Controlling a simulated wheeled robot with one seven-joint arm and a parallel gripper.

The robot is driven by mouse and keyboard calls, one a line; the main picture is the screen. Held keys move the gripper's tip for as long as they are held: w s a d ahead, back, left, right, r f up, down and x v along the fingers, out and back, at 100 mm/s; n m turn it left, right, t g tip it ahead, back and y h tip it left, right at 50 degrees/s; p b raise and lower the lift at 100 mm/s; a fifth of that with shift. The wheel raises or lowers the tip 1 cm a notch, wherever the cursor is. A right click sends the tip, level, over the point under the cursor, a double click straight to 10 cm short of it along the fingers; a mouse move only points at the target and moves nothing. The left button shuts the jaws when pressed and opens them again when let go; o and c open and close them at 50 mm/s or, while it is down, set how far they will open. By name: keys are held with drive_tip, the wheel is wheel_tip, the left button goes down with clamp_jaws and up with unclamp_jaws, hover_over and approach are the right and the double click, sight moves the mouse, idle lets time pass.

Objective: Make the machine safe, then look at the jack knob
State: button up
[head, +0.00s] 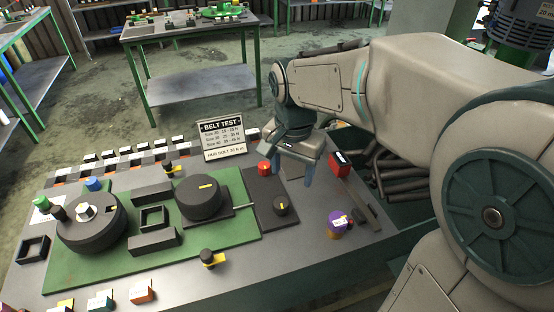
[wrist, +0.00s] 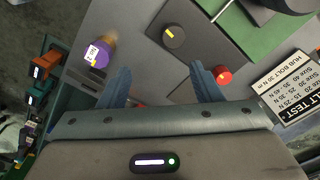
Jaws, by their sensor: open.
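A red round button (head: 264,168) stands on a dark panel (head: 262,190) at the right of the bench; it also shows in the wrist view (wrist: 222,75). A black knob with a yellow mark (head: 281,205) is on the same panel, also in the wrist view (wrist: 173,37). No label shows whether this is the jack knob. A thin rod (head: 240,206) runs from the green plate towards that panel. My gripper (head: 294,168) is open and empty over the panel's right edge. In the wrist view (wrist: 160,86) its right finger is close beside the red button; contact cannot be told.
A green plate (head: 230,235) carries a dark drum (head: 201,197) and a round pulley (head: 90,225). A belt test card (head: 223,137) stands behind the panel. A purple-topped cylinder (head: 337,224) and a red display tool (head: 339,163) are on the right. Several small blocks line the bench edges.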

sight(281, 202)
drive_tip(key=shift+m, duration=0.5)
drive_tip(key=f, duration=0.4)
drive_tip(key=w+a+f, duration=0.1)
drive_tip(key=f, duration=0.4)
drive_tip(key=a+f+p, duration=0.1)
drive_tip(key=f, duration=0.3)
drive_tip(key=shift+w+f, duration=0.2)
drive_tip(key=c, duration=1)
